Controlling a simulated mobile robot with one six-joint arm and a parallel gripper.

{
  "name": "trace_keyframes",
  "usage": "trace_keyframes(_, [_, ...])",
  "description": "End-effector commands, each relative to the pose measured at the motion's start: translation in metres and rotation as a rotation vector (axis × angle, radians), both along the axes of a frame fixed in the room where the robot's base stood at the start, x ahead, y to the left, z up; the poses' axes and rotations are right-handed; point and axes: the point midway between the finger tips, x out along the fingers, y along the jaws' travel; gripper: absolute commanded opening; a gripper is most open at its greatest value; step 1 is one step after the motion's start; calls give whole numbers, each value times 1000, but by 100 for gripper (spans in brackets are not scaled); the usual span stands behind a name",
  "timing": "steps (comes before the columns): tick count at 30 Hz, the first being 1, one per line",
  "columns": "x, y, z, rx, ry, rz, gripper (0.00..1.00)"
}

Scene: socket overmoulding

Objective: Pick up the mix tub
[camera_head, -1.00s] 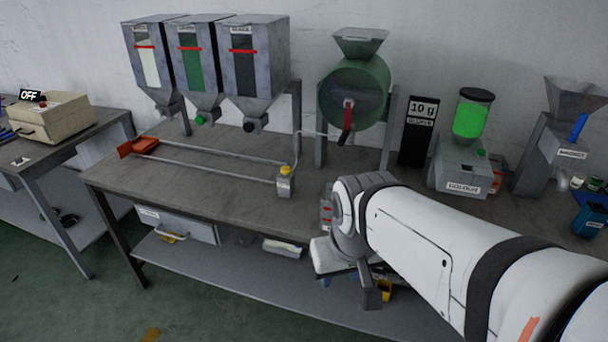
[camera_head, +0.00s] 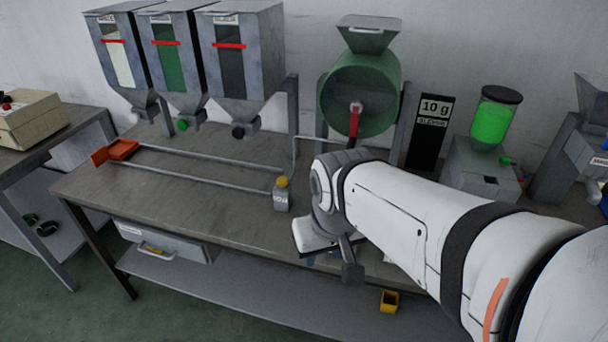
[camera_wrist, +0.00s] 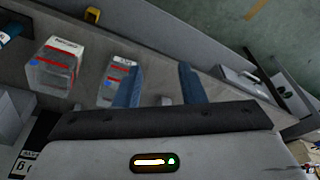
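I cannot read any label that names the mix tub. Two clear containers with red and white labels show in the wrist view: a larger one (camera_wrist: 57,66) at the left and a smaller one (camera_wrist: 112,80) beside my left finger, which partly covers it. Their label text is too small to read surely. My gripper (camera_wrist: 160,72) has its two blue fingers apart, with nothing held between them. In the head view, my arm hides the containers and most of the gripper, which is over the bench's front edge. An orange-red tray (camera_head: 122,149) sits at the left end of the rails.
Three hoppers (camera_head: 238,60) stand over the rails on the bench (camera_head: 120,192). A green drum mixer (camera_head: 360,90), a "10 g" sign (camera_head: 428,130) and a green-filled dispenser (camera_head: 492,122) stand behind my arm. A yellow bin (camera_head: 389,301) is on the lower shelf. The bench's front left is clear.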

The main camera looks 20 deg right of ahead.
Motion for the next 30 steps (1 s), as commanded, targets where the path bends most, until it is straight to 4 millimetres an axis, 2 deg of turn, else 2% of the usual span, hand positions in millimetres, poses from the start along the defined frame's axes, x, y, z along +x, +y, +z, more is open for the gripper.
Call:
trace_keyframes(1, [0,0,0,0,0,0,37])
trace_keyframes(4, [4,-2,-3,-1,-1,-13,45])
trace_keyframes(7, [22,-12,-13,-7,-12,-71,54])
trace_keyframes(10, [55,-27,-30,-18,-34,-164,62])
trace_keyframes(15, [116,-74,-64,-33,-90,-362,76])
trace_keyframes(18, [142,-98,-79,-36,-117,-448,84])
trace_keyframes(24, [166,-123,-95,-37,-147,-528,100])
trace_keyframes(30, [175,-129,-113,-37,-149,-535,100])
